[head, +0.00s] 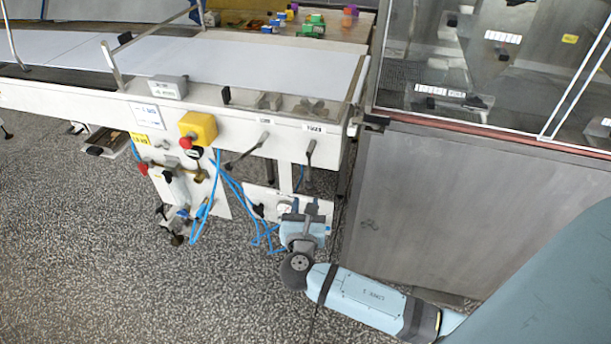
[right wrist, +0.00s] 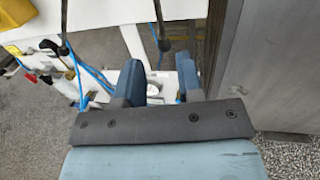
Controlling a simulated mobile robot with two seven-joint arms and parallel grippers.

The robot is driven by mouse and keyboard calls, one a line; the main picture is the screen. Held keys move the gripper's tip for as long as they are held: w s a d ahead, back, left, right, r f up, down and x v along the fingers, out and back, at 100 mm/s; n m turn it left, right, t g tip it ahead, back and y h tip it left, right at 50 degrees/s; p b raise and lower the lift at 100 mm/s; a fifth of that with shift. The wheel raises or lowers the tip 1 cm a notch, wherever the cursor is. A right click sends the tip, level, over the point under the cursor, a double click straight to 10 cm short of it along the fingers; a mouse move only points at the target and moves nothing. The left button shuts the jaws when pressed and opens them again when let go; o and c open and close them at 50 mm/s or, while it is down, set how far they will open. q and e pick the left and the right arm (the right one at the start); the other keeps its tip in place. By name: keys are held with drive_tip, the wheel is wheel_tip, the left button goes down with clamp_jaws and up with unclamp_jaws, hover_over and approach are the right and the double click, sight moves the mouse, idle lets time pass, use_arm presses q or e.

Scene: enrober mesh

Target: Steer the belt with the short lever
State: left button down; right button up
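The white belt (head: 240,62) runs along the top of the machine frame. Two dark levers hang on its front side: a slanted one (head: 246,151) and, to its right, a nearly upright one (head: 309,153). I cannot tell for sure which is the short lever. In the right wrist view the upright lever (right wrist: 160,28) is beyond the fingers and the other (right wrist: 64,28) is at upper left. My right gripper (head: 304,206) is below the upright lever, apart from it. Its fingers (right wrist: 158,66) are spread with nothing between them. My left gripper is not in view.
A grey cabinet (head: 450,205) stands close on the right. Speckled floor is free in front.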

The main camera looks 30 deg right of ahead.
sight(309, 173)
drive_tip(key=b+x, duration=0.1)
drive_tip(key=x, duration=1.1)
clamp_jaws()
